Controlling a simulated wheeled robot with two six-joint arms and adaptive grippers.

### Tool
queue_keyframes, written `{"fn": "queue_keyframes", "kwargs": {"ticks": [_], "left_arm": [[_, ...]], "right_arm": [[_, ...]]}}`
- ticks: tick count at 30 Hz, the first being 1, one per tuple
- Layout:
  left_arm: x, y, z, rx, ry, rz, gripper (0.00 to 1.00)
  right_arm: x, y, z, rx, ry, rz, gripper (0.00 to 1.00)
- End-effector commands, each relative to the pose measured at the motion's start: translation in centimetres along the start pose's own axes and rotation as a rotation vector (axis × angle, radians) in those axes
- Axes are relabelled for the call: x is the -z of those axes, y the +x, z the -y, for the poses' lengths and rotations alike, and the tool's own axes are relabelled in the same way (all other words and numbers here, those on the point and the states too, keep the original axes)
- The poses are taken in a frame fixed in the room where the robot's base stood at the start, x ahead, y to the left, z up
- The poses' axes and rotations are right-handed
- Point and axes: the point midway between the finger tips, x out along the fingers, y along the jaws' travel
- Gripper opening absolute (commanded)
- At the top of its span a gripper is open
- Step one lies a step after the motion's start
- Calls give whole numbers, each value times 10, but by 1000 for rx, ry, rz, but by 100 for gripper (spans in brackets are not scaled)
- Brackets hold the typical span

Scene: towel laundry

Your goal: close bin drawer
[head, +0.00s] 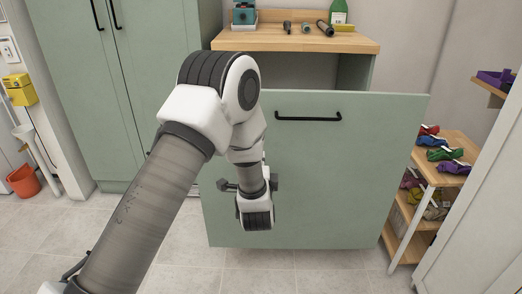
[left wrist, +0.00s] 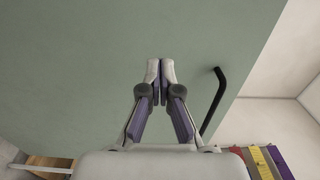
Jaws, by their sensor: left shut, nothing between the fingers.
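The bin drawer is a pale green front panel (head: 335,180) with a black bar handle (head: 308,118) near its top edge. It stands pulled out from the wooden-topped cabinet, with an opening behind it. My left arm reaches in front of the panel's left part; its fingers are hidden in the head view. In the left wrist view my left gripper (left wrist: 160,68) is shut and empty, pointing at the green panel (left wrist: 90,60). The handle (left wrist: 215,100) is to the right of the fingers, apart from them. I cannot tell whether the fingertips touch the panel. My right gripper is not in view.
The wooden counter (head: 285,40) holds a green bottle (head: 338,12) and several small items. A tall green cabinet (head: 120,90) stands left. A shelf rack (head: 452,150) with colored cloths stands right, close to the panel's edge. Tiled floor (head: 180,250) is clear in front.

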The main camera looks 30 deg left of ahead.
Motion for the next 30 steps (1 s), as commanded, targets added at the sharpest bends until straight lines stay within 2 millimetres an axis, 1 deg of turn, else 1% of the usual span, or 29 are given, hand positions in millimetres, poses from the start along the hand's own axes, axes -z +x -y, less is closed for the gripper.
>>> {"fn": "queue_keyframes", "kwargs": {"ticks": [1,6,10,14,24,30], "left_arm": [[-1,12,-2,3,-5,3,0],[0,45,-2,3,-3,1,0],[0,61,-2,0,-2,0,0],[0,66,-1,0,0,-1,0],[0,66,0,-1,0,-1,0],[0,70,1,-1,0,-1,0]], "right_arm": [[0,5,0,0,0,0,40],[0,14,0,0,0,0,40],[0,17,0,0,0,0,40],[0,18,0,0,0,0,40],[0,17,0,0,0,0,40],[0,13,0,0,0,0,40]]}}
